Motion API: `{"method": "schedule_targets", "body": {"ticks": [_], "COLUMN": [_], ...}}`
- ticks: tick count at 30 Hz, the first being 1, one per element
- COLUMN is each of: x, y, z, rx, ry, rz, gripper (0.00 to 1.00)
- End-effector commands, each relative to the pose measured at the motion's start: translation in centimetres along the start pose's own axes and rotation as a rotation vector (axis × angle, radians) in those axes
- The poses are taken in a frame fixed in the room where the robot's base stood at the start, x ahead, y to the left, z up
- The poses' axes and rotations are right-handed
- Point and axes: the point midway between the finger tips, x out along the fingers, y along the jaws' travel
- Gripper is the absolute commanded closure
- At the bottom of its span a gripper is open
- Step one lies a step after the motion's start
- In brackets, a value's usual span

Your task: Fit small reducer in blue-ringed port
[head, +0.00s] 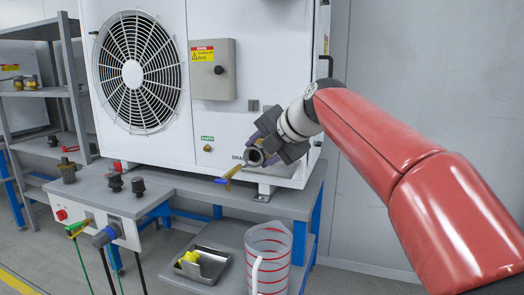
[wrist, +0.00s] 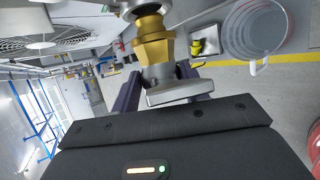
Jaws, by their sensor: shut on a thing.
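My gripper (head: 268,146), with purple fingers, is shut on a grey round fitting (head: 255,157) in front of the white unit's lower right. In the wrist view the fitting's grey flange (wrist: 172,93) sits between the fingers. A brass hex part (wrist: 153,42) lies in line beyond it, with steel above. I cannot tell whether the brass part belongs to the held fitting or to a port that it meets. No blue-ringed port can be made out; the gripper covers part of the unit there.
Dark fittings (head: 138,187) stand on the grey bench (head: 185,183) at left. A clear red-banded jug (head: 268,255) and a tray (head: 203,265) with a yellow item are on the lower shelf. A shelf rack (head: 30,92) stands far left.

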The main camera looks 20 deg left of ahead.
Motion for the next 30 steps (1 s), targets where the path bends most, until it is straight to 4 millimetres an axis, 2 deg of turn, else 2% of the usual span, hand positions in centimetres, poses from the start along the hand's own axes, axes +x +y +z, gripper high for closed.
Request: {"method": "schedule_targets", "body": {"ticks": [30], "x": [0.4], "y": [0.2], "z": [1.1], "rx": [-0.001], "ry": [-0.002], "rz": [0.003], "gripper": [0.72]}}
